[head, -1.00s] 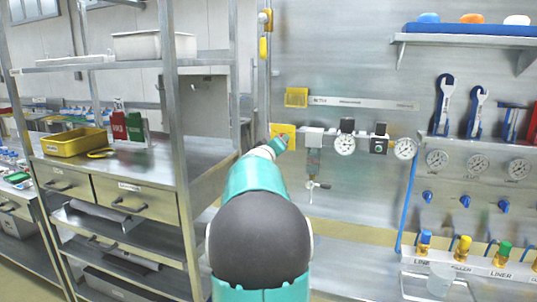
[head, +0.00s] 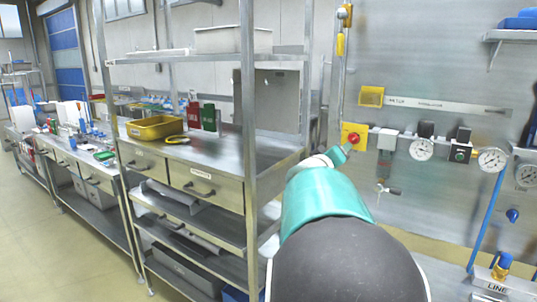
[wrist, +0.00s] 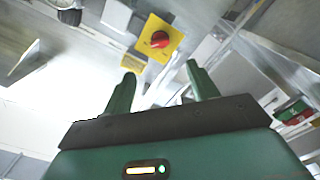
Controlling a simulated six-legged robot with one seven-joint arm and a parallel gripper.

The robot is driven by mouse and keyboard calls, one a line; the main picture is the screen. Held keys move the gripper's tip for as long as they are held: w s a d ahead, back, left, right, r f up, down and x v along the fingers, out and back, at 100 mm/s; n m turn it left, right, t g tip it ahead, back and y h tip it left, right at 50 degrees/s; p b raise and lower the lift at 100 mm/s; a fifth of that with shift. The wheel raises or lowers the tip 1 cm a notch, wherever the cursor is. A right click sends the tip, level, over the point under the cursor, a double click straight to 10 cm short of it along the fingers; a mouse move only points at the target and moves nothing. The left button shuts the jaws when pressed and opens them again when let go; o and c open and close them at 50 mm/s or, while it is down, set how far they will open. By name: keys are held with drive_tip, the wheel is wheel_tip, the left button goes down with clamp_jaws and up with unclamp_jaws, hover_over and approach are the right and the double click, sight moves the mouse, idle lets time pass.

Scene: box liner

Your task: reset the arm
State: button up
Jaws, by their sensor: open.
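My arm reaches forward in the head view, and its small teal end, my gripper (head: 341,155), is partly hidden behind my own arm links. In the wrist view the two green fingers of my gripper (wrist: 161,88) stand apart with nothing between them. A red rotary knob on a yellow plate (wrist: 159,39) lies beyond the fingertips there. The same knob and yellow plate (head: 354,137) show on the wall panel in the head view, just beyond my gripper. I see no contact between them.
A metal shelf unit (head: 215,150) with drawers and a yellow tray (head: 155,127) stands left of my arm. Gauges (head: 421,149) and a blue hose (head: 486,222) are on the wall panel to the right. Open floor (head: 45,250) lies at the far left.

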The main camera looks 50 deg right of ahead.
drive_tip(key=shift+a, duration=0.1)
drive_tip(key=s+a+f+n+t+y, duration=0.1)
drive_tip(key=a+f+y, duration=0.5)
drive_tip(key=a, duration=1.2)
drive_tip(key=s+a+f+n+t+y, duration=0.1)
drive_tip(key=a+f+n+y, duration=0.3)
drive_tip(key=a, duration=1.4)
drive_tip(key=s+a+f+n+y, duration=0.2)
drive_tip(key=a+f+y, duration=0.5)
drive_tip(key=a, duration=1.1)
drive_tip(key=shift+a+f+t+y, duration=0.25)
drive_tip(key=shift+f+t+y, duration=0.15)
drive_tip(key=shift+f, duration=0.25)
